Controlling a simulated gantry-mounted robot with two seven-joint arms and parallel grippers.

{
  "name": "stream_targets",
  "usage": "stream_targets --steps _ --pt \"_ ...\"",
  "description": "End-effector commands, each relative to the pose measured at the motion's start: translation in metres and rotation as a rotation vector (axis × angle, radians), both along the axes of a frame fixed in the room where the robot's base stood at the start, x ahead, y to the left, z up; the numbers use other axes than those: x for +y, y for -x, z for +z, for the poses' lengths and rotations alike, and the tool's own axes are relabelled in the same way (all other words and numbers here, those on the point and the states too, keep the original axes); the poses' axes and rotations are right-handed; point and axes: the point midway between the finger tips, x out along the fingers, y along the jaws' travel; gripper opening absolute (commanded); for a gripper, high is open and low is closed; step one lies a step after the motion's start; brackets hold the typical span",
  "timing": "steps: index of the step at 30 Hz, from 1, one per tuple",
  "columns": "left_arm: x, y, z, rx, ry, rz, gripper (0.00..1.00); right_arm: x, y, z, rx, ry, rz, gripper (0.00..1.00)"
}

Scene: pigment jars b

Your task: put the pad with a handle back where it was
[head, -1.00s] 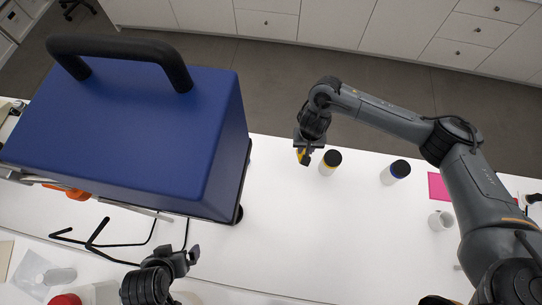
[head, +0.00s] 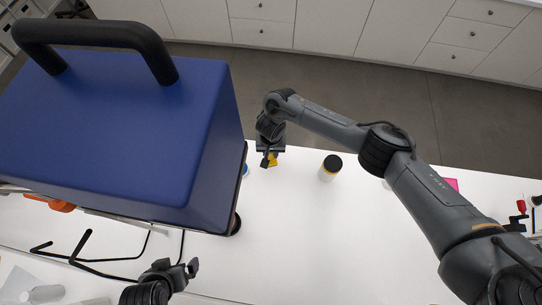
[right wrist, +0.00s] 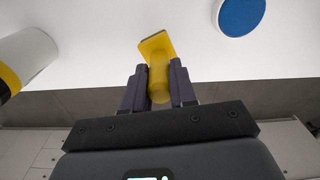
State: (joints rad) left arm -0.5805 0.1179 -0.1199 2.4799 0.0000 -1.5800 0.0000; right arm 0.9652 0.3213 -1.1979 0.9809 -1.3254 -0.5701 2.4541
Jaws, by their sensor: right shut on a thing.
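The pad with a handle is a small yellow piece (right wrist: 158,52) with a flat plate and a rounded handle. My right gripper (head: 269,158) is shut on its handle, and the plate sticks out beyond the fingertips in the right wrist view. In the head view the yellow pad (head: 272,160) shows small over the far part of the white table (head: 300,235), right of the big blue box. I cannot tell its exact height. My left gripper (head: 178,272) is at the bottom left, its fingers apart and empty.
The big blue box (head: 120,130) with a black handle hides much of the table's left. A white jar (head: 329,169) with a dark lid and yellow band stands right of my right gripper. The table's middle is clear.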

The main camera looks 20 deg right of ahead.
Motion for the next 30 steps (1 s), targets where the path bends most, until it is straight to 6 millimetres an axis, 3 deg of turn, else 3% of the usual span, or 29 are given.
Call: stream_targets --steps 9,22,23,27,30 --pt "0.000 0.000 -0.003 0.000 -0.001 -0.001 1.00 0.000 0.001 -0.035 0.001 0.001 0.001 0.00" --pt "0.001 0.000 -0.004 -0.001 -0.004 -0.003 1.00 0.000 0.001 -0.040 0.001 0.000 0.001 0.00" --pt "0.001 0.000 -0.003 -0.001 -0.004 -0.003 1.00 0.000 0.000 -0.039 0.000 0.000 0.001 0.29" --pt "0.001 0.000 -0.003 -0.001 -0.004 -0.003 1.00 0.000 0.000 -0.039 0.000 0.000 0.001 0.51" --pt "0.001 0.000 -0.003 -0.001 -0.004 -0.003 1.00 0.000 0.000 -0.039 0.000 0.000 0.001 0.52"
